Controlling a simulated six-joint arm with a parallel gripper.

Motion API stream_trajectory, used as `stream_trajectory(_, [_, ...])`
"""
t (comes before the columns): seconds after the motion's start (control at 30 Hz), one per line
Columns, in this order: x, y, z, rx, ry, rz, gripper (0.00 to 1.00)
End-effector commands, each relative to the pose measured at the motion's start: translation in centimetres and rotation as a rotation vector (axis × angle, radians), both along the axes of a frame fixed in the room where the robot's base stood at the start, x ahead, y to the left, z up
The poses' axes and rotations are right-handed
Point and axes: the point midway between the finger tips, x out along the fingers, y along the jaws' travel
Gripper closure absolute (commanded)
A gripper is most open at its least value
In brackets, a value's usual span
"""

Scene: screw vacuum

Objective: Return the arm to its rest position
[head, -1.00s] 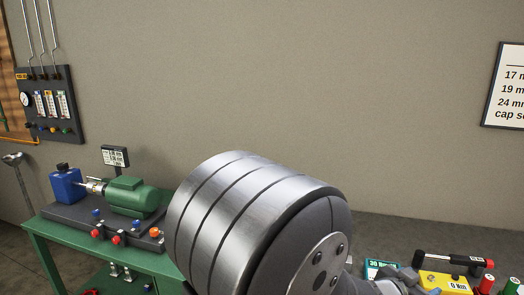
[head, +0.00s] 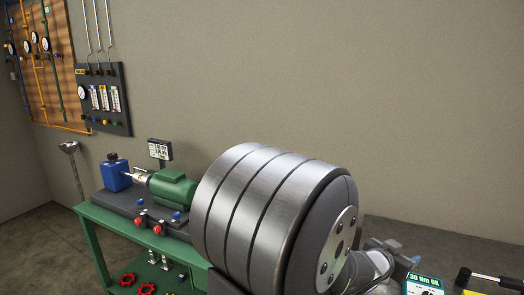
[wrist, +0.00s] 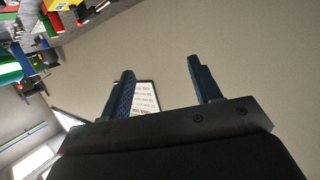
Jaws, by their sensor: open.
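My gripper (wrist: 160,68) shows in the wrist view with two dark blue fingers spread apart. Nothing is between the fingers, and they point up the picture toward the bare wall (wrist: 225,45). In the head view I cannot make out the gripper clearly. A grey curved part, perhaps of my arm, shows behind the right end of a big ribbed metal cylinder (head: 245,205). The cylinder has a dark end face with a bolted round plate, and it fills the lower middle of the head view. It hides much of what lies behind it.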

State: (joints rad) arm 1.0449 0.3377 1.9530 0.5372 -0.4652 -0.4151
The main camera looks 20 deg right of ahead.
Motion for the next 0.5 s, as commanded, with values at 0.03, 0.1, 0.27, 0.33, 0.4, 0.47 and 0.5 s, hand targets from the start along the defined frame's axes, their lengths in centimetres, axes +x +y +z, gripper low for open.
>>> stream_trajectory(0.03, [1.1,0.4,-0.1,0.000,0.000,0.020,0.43])
stream_trajectory(0.1, [2.4,0.9,-0.2,0.001,0.000,0.044,0.43])
stream_trajectory(0.27, [5.3,2.3,-0.3,0.001,0.000,0.099,0.43])
stream_trajectory(0.33, [6.5,2.9,-0.4,0.000,-0.001,0.123,0.43])
stream_trajectory(0.4, [7.7,3.6,-0.5,0.000,-0.001,0.146,0.43])
stream_trajectory(0.47, [8.6,4.1,-0.5,0.000,-0.001,0.165,0.43])
stream_trajectory(0.5, [9.2,4.4,-0.6,0.000,-0.001,0.176,0.43])
